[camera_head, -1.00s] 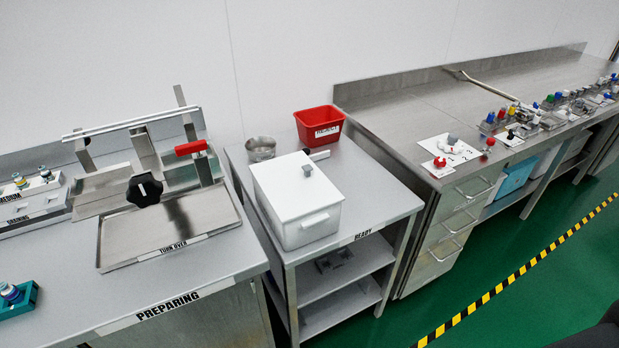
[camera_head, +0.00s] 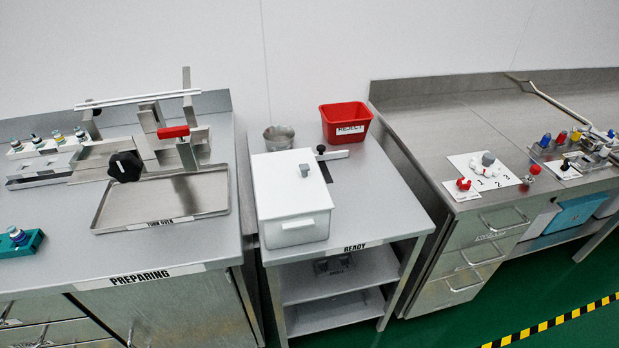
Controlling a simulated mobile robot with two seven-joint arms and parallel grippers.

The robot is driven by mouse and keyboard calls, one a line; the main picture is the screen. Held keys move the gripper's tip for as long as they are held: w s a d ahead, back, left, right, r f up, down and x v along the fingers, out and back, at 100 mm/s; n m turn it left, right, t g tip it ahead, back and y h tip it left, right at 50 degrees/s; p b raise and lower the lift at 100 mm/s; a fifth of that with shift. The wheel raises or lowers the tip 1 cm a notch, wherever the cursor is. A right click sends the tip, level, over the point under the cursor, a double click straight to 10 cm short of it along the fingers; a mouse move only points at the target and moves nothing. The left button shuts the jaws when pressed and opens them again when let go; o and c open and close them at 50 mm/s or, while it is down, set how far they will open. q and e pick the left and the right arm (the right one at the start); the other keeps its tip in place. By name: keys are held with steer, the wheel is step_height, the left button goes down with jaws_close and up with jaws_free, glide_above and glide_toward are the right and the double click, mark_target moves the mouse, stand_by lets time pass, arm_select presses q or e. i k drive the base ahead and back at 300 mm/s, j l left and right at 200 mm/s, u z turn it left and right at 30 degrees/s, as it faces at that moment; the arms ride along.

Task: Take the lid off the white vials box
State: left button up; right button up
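The white vials box (camera_head: 292,226) stands on the table marked READY, near its left side. Its flat white lid (camera_head: 278,178) is on top, with a small grey knob (camera_head: 304,170) standing up from it. A white handle sticks out from the box's front wall. What is inside the box is hidden by the lid. Neither of my grippers shows in the head view.
On the READY table (camera_head: 370,215), a red REJECT bin (camera_head: 345,123) and a metal beaker (camera_head: 279,138) stand behind the box. The PREPARING table (camera_head: 160,250) with a metal tray is at left; a steel counter (camera_head: 430,130) is at right.

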mark_target(290, 183)
steer(key=i+l, duration=0.1)
steer(key=l, duration=0.6)
steer(key=i+l, duration=0.1)
steer(key=l, duration=0.6)
